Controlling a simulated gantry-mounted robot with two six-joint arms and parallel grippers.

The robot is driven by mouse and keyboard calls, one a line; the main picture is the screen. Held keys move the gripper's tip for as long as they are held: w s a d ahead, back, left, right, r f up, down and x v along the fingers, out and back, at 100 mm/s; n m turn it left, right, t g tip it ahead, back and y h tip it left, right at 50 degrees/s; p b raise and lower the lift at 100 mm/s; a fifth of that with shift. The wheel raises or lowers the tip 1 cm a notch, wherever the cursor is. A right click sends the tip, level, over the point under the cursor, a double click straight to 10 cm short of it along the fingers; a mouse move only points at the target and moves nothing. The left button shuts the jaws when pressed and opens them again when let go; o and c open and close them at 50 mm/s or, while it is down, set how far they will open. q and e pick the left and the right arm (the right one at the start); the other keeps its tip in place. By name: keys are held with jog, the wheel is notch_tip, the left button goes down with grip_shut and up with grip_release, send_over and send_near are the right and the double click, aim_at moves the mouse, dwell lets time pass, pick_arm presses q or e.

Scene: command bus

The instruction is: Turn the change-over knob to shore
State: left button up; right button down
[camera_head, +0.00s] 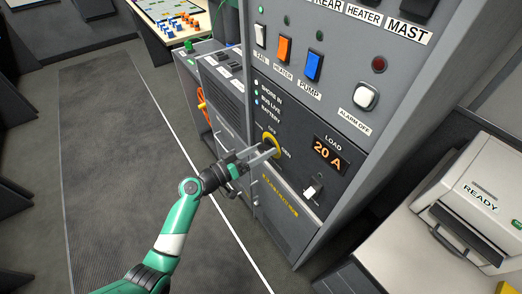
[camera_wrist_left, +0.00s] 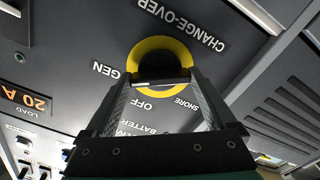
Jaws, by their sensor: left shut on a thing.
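The change-over knob is black with a yellow ring (camera_head: 269,138) around it, on the dark panel of the grey cabinet. The yellow ring (camera_wrist_left: 158,45) also shows in the left wrist view, under the CHANGE-OVER label (camera_wrist_left: 180,24). The labels GEN (camera_wrist_left: 106,69), OFF (camera_wrist_left: 147,105) and SHORE (camera_wrist_left: 186,103) stand around it. My left gripper (camera_head: 271,152) reaches the knob from the left, and its fingertips (camera_wrist_left: 163,82) are shut on the knob's grip. The fingers partly hide the knob, so I cannot tell which label it points to. My right gripper is not in view.
The load display (camera_head: 327,155) reads 20 A, with a small white switch (camera_head: 313,188) below it. Coloured rocker switches, including a blue one (camera_head: 314,66), sit above. A grey machine marked READY (camera_head: 475,200) stands at right. The floor (camera_head: 120,150) at left is clear.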

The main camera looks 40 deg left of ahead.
pick_arm(q)
jog(key=n+p, duration=0.1)
jog(key=n, duration=0.5)
jog(key=shift+r, duration=0.1)
jog(key=n+p, duration=0.2)
jog(key=n, duration=0.3)
jog(key=n+p, duration=0.2)
jog(key=n, duration=0.4)
jog(key=shift+n, duration=0.4)
jog(key=n+p, duration=0.2)
jog(key=n, duration=0.3)
jog(key=shift+n, duration=0.3)
jog(key=o, duration=1.1)
jog(key=shift+c, duration=0.2)
